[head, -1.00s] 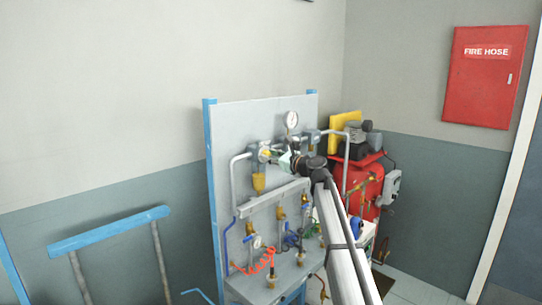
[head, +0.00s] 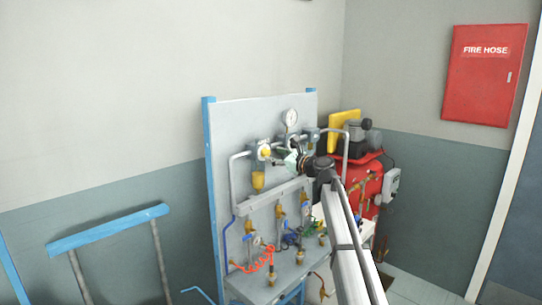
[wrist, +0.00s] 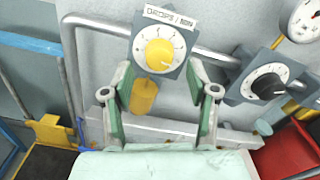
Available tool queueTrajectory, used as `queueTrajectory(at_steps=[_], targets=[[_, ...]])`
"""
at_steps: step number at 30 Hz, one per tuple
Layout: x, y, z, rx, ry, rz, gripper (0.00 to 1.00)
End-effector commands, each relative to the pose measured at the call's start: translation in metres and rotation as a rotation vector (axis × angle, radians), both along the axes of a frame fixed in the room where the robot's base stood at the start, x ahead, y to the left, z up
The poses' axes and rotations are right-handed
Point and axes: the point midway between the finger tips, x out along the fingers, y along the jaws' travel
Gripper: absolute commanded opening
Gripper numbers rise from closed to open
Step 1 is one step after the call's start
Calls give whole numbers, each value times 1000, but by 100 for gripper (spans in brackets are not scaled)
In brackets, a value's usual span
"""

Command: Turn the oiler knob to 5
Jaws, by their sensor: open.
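The oiler knob (wrist: 159,55) is yellow and sits on a white numbered dial on a grey-blue square block, under a label reading "DROPS / MIN" (wrist: 169,17). In the head view the yellow knob (head: 265,151) shows small at the upper left of the panel. Which number it points to is too small to tell. My gripper (wrist: 158,66) is open, its two green-grey fingers either side of the knob in the wrist view, with nothing held.
A black knob on a white dial (wrist: 267,83) is to the right, with a pressure gauge (wrist: 306,20) beyond it. An amber bowl (wrist: 144,96) hangs below the oiler. Grey pipes (wrist: 72,75) and a ledge (wrist: 160,127) run close by. A red compressor (head: 362,178) stands right of the panel.

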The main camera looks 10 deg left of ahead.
Motion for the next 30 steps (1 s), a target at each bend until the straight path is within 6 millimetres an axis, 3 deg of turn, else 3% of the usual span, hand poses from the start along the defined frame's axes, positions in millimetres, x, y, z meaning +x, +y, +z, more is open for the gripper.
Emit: queueTrajectory(at_steps=[3,12,18,30], targets=[[-18,-20,0,0,0,-1,59],[-47,-59,0,2,0,-1,59],[-55,-70,0,1,0,0,59],[-55,-70,0,-5,-8,0,59]])
